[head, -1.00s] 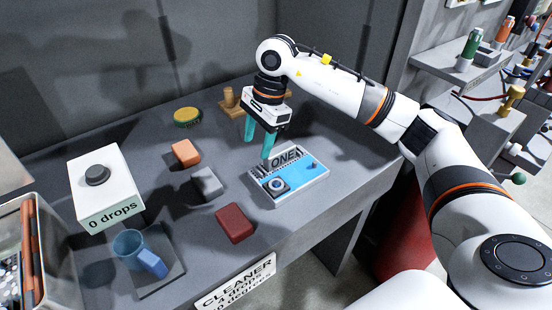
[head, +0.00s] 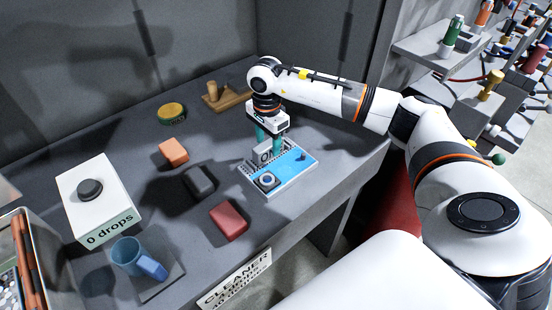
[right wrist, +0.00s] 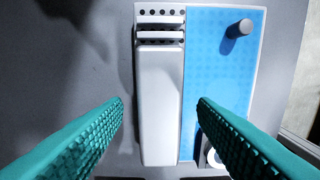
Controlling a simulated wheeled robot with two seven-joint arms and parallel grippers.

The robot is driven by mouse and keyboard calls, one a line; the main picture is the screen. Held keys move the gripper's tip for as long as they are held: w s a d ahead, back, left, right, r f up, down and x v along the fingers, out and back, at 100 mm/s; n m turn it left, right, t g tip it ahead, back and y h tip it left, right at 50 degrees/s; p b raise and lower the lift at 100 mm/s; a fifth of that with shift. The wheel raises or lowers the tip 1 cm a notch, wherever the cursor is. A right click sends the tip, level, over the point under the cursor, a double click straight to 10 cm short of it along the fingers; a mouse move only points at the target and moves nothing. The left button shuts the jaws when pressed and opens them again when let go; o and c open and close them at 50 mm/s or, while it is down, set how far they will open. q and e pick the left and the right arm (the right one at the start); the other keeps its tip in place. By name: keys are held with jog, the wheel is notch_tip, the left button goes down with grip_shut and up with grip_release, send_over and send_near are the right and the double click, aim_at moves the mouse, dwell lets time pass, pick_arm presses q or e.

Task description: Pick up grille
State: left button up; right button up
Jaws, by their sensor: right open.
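A flat unit with a blue face (head: 290,165) lies on the bench. In the right wrist view, the teal fingertips (right wrist: 161,102) are either side of the pale piece, with gaps between. My left gripper is not in view.
Red (head: 228,221), dark grey (head: 199,181) and orange (head: 173,152) blocks lie left of the unit. A "0 drops" box (head: 95,205), a blue mug (head: 128,255) and a yellow-topped round item (head: 171,112) stand farther left. A wooden item (head: 235,101) is behind. The bench edge is near the unit.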

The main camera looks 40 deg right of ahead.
jog(key=shift+f, duration=0.9)
jog(key=shift+r, duration=0.1)
grip_shut()
jog(key=shift+w, duration=0.1)
